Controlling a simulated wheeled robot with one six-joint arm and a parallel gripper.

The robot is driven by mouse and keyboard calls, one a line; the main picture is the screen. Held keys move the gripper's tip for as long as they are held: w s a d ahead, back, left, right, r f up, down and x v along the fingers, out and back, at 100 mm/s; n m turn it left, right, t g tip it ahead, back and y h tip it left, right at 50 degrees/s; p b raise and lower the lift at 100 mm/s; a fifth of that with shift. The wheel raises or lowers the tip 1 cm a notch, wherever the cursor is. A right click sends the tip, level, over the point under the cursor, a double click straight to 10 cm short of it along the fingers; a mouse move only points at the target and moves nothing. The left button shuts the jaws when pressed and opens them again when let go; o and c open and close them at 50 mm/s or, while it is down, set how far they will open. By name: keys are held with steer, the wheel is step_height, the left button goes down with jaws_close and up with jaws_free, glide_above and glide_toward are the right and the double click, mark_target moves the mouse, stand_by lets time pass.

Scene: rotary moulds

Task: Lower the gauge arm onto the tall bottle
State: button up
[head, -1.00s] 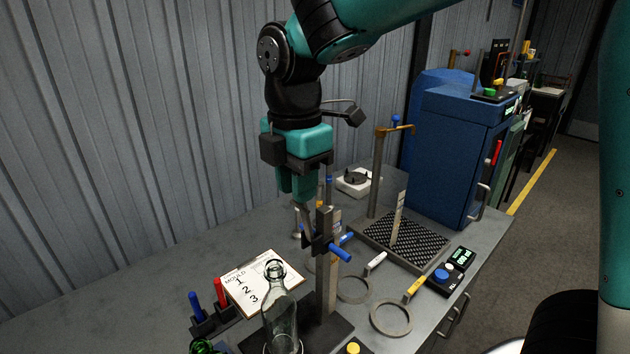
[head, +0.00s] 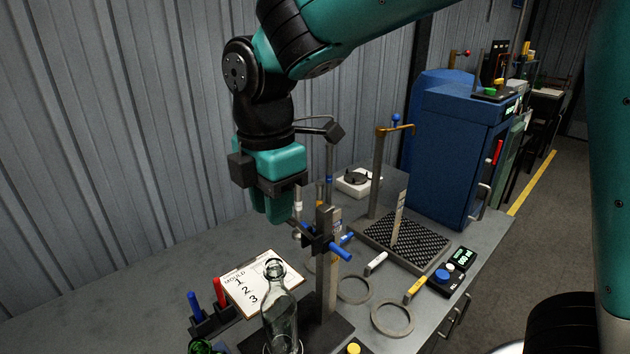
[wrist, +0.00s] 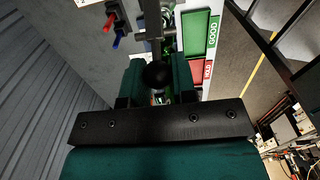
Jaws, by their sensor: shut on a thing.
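The tall bottle (head: 279,318) is clear glass and stands upright at the foot of the gauge stand in the head view. The stand has a grey upright post (head: 326,290) and a blue handle (head: 341,252) at its collar. The gauge arm (head: 299,229) slopes up and left from the collar to my gripper (head: 271,216). My gripper is shut on its end, above and behind the bottle's mouth, apart from the bottle. In the wrist view a dark round knob (wrist: 157,75) sits between my fingers (wrist: 158,82). The fingers hide part of the arm.
A clipboard (head: 240,297) numbered 1 2 3 lies behind the bottle, with red and blue markers (head: 219,292) to its left. Ring gauges (head: 392,319) lie right of the post. A meshed tray (head: 425,252) and blue cabinet (head: 460,150) stand further right.

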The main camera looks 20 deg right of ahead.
steer(key=shift+s+a+f, duration=0.1)
steer(key=shift+a+f, duration=0.05)
steer(key=shift+s+a+f+b, duration=0.3)
steer(key=shift+a+f+b, duration=0.25)
steer(key=shift+a+f, duration=0.35)
steer(key=o, duration=1.5)
steer(key=shift+r, duration=0.1)
step_height(320, 180, up, 7)
steer(key=p, duration=0.6)
